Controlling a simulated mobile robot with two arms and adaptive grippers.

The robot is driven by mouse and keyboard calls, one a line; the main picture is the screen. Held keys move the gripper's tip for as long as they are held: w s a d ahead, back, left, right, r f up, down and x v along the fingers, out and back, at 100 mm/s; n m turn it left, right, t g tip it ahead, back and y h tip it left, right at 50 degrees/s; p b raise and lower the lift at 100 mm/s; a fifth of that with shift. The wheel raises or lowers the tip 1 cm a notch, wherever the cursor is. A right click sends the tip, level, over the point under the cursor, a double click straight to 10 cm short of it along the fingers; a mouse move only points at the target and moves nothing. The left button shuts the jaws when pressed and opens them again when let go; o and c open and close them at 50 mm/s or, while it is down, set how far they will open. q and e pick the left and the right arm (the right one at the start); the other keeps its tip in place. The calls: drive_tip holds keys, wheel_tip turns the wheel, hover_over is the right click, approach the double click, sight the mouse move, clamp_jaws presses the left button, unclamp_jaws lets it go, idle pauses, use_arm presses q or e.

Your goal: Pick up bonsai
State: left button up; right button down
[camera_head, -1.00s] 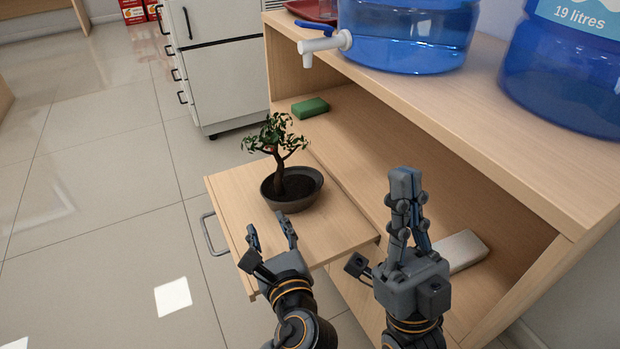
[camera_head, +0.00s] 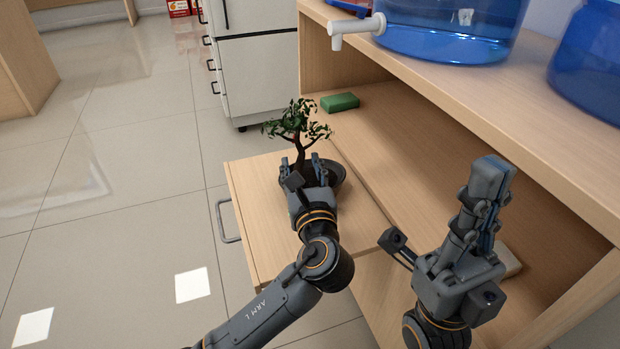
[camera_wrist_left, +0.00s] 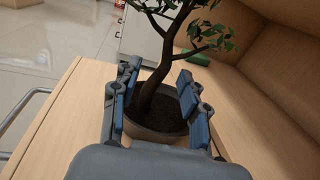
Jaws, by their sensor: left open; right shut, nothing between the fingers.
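The bonsai (camera_head: 300,133) stands upright in a dark round pot (camera_head: 338,174) on a pulled-out wooden board. My left gripper (camera_head: 302,170) is at the near side of the plant, partly hiding the pot. In the left wrist view the trunk (camera_wrist_left: 155,82) rises between the open fingers of the left gripper (camera_wrist_left: 157,105), and I see no finger closed on it. The pot's soil and rim (camera_wrist_left: 160,120) also show there. My right gripper (camera_head: 490,185) is shut and empty, pointing up in front of the shelf, away from the bonsai.
The pulled-out board (camera_head: 255,200) has a metal handle (camera_head: 226,220) on its left side. A green block (camera_head: 340,102) lies on the shelf (camera_head: 400,130). Blue water bottles (camera_head: 450,30) stand on the top, one with a white tap (camera_head: 357,28). A white cabinet (camera_head: 258,75) stands behind.

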sight(300, 157)
use_arm(q)
drive_tip(key=shift+w+a+f+b, duration=0.15)
drive_tip(key=shift+w+b, duration=0.3)
drive_tip(key=shift+w, duration=0.55)
drive_tip(key=shift+w+a+r+b, duration=0.1)
drive_tip(key=shift+w+b, duration=0.35)
drive_tip(key=shift+w, duration=0.5)
clamp_jaws()
